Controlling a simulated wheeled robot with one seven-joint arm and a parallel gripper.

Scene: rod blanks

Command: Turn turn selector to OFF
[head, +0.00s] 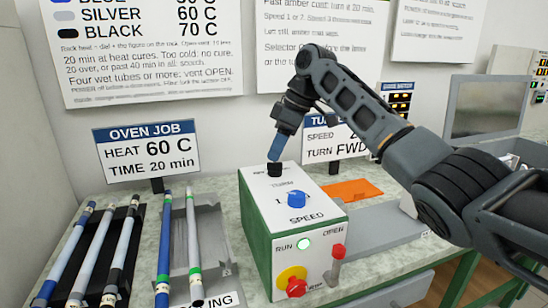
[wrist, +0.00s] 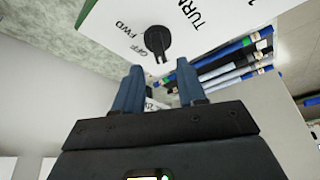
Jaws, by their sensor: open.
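The turn selector (head: 275,170) is a black knob at the back of the white top of a green-sided control box (head: 258,228). In the wrist view the selector (wrist: 157,40) sits beside the printed words FWD, OFF and TURN. I cannot tell for sure which mark its pointer is on. My gripper (head: 276,150) points down just above the selector. In the wrist view my gripper (wrist: 158,66) is open, with two blue fingers apart and nothing between them. The fingertips look close to the knob; contact is not clear.
A blue SPEED knob (head: 297,200) is on the same top. Rods (head: 193,240) lie in trays at left. A sign (head: 148,150) stands behind.

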